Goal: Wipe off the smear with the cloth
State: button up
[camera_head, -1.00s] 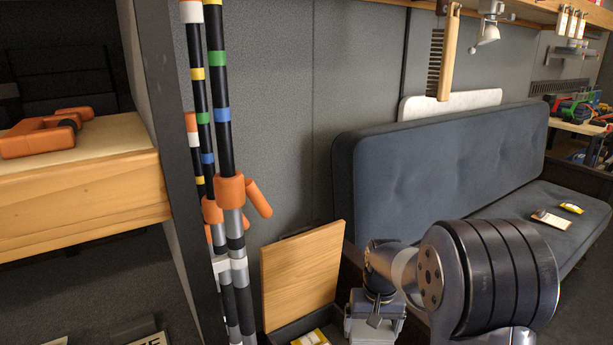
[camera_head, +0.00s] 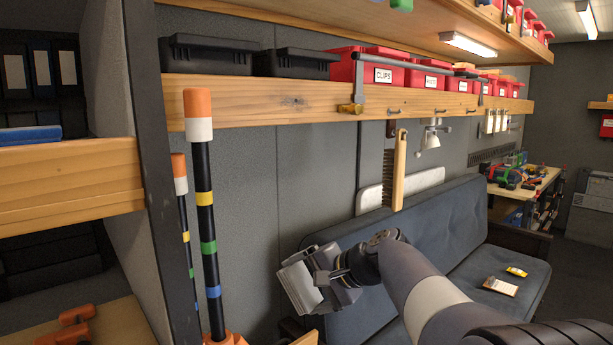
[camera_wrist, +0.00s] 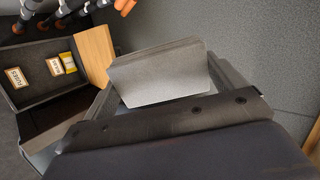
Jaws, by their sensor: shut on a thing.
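My gripper (camera_head: 312,282) is raised in front of the grey wall panel, by the left end of the sofa. In the wrist view it is shut on a folded grey cloth (camera_wrist: 160,75), which sits as a flat, thick pad between the two fingers. The cloth also shows as a pale grey slab (camera_head: 297,288) at the gripper's end in the head view.
A wooden shelf (camera_head: 275,102) with black and red bins runs above. A brush (camera_head: 399,172) hangs from it. Banded poles (camera_head: 206,220) stand at left. An open box (camera_wrist: 45,75) lies below. The blue-grey sofa (camera_head: 440,225) is behind my arm.

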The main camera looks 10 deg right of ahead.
notch_tip(320, 180, up, 18)
jog(key=s+m+t+y+p, duration=0.1)
jog(key=m+t+p, duration=0.1)
jog(key=t+p, duration=0.3)
jog(key=m+t+p, duration=0.1)
jog(key=t+p, duration=0.2)
jog(key=p, duration=0.4)
send_near(267, 102)
jog(key=shift+y, duration=0.4)
jog(key=shift+p+x, duration=0.9)
jog(key=shift+x, duration=1.45)
jog(key=shift+x, duration=1)
jog(key=shift+w+d+f, duration=0.1)
jog(key=shift+d, duration=0.1)
